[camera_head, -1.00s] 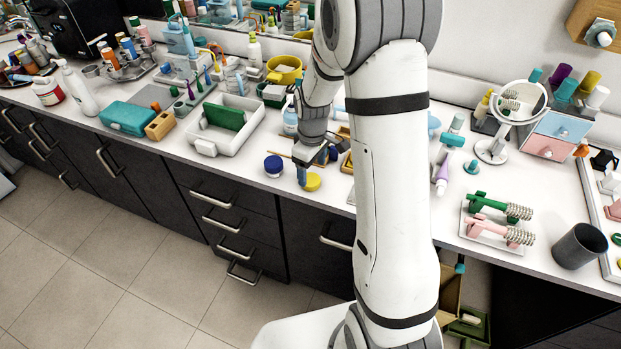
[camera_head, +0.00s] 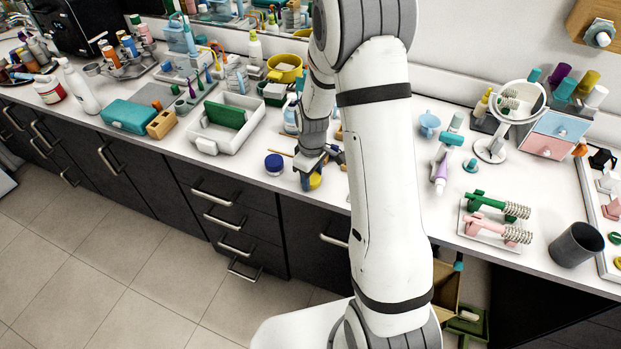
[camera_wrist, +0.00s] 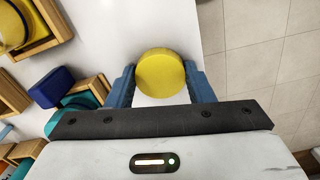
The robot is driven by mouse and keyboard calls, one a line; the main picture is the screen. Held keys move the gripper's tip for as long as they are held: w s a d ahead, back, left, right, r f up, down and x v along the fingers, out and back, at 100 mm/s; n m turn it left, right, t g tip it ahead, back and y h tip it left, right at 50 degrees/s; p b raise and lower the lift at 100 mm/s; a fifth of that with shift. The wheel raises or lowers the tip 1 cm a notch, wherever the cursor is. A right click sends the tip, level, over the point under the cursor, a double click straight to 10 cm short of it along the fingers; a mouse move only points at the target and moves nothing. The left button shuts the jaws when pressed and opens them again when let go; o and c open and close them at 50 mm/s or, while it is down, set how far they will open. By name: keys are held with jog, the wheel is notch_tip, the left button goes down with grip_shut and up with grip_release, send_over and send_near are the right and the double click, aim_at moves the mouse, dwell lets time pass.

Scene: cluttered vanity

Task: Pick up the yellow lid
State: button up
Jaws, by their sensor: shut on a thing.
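The yellow lid (camera_wrist: 161,73) is a round disc between the two blue fingers of my gripper (camera_wrist: 160,84) in the wrist view. My gripper is shut on it, one finger at each side. In the head view the yellow lid (camera_head: 314,181) shows at the counter's front edge, partly covered by my gripper (camera_head: 311,178). I cannot tell whether the lid still touches the counter.
A blue-lidded jar (camera_head: 274,164) stands just left of my gripper; a dark blue thing (camera_wrist: 53,87) shows in the wrist view. Wooden boxes (camera_wrist: 38,28) lie nearby. The white counter (camera_head: 245,172) ends close to the lid, with the floor beyond.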

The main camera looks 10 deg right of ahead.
jog(key=shift+c, duration=1.3)
jog(key=shift+r, duration=0.1)
